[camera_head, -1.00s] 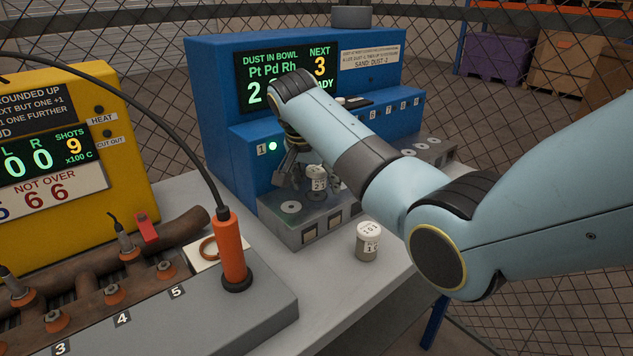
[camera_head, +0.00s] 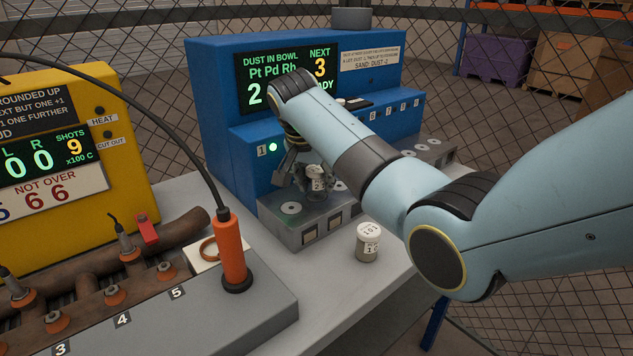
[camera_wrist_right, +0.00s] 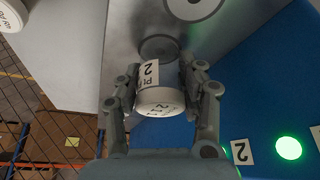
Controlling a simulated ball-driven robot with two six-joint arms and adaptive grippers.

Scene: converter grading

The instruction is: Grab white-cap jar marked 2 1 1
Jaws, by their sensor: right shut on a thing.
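The white-cap jar with a 2 on its label (camera_head: 317,182) is upright at the grey plate in front of the blue machine. In the right wrist view its white cap (camera_wrist_right: 160,100) and label marked 2 face me, between the two fingers. The cap print looks like 2 1 1 but is small. My right gripper (camera_wrist_right: 163,95) is shut on this jar, one finger on each side. In the head view the right gripper (camera_head: 306,178) is partly covered by its own arm. My left gripper is not in view.
A second white-cap jar (camera_head: 367,242), its cap seeming to read 1 0 1, stands on the grey bench at the front right. An orange-handled tool (camera_head: 232,250) stands left of the plate. The blue machine (camera_head: 235,180) rises close behind the gripper.

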